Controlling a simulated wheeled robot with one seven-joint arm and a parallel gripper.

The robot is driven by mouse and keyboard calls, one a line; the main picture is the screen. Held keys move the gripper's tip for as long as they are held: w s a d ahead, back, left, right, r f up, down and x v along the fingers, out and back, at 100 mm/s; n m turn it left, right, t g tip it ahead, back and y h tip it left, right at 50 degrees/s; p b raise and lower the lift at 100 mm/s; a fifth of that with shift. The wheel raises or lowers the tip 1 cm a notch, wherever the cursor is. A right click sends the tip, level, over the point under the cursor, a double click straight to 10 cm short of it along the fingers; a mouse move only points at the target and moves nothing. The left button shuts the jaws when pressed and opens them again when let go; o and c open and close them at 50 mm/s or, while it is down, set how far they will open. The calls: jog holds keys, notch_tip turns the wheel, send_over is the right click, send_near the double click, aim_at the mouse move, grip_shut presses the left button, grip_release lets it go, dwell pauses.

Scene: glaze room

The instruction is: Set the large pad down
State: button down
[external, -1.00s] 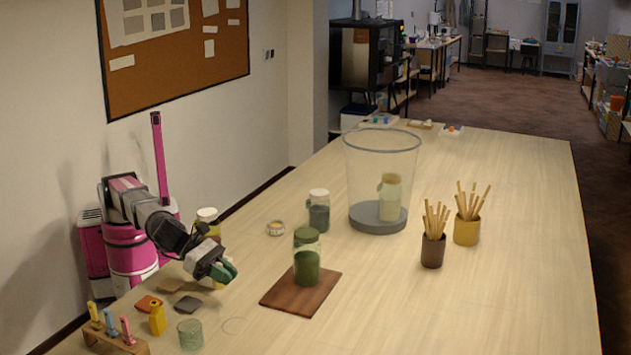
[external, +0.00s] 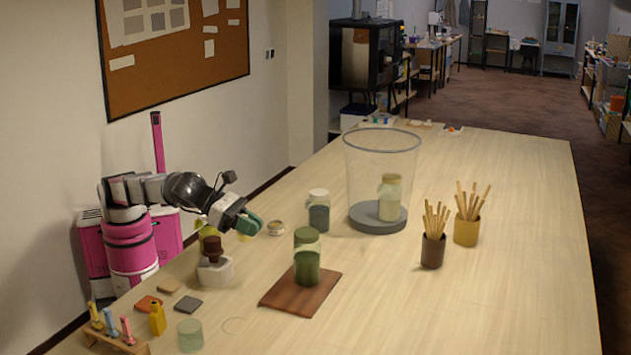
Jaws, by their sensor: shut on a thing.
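My gripper (external: 243,224) is shut on a green piece (external: 249,225) at its tip, which I take to be the large pad; its full outline is hard to make out at this size. It is held in the air, tilted, left of the grey-lidded jar (external: 319,212) and above the table. Three small flat pads lie on the table at the lower left: an orange one (external: 148,303), a tan one (external: 170,286) and a dark grey one (external: 188,304). A faint ring outline (external: 236,325) shows on the bare wood to their right.
A green-filled jar (external: 307,262) stands on a brown board (external: 304,297). A clear bin (external: 380,162), stick cups (external: 433,250) and a pale green cylinder (external: 190,335) stand around. The right front table is clear.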

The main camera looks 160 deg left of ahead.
jog(key=s+a+n+g+y, duration=0.1)
jog(key=s+a+n+g, duration=0.15)
jog(key=a, duration=0.85)
jog(key=s+a+n+g+y, duration=0.1)
jog(key=s+a, duration=0.3)
jog(key=a, duration=0.7)
jog(key=n+g+y, duration=0.1)
jog(key=n+g, duration=0.3)
jog(key=g, duration=0.1)
send_over(376, 249)
notch_tip(376, 249, down, 11)
notch_tip(376, 249, down, 10)
jog(key=shift+f, duration=0.1)
jog(key=c, duration=1.1)
grip_release()
jog(key=shift+c, duration=0.2)
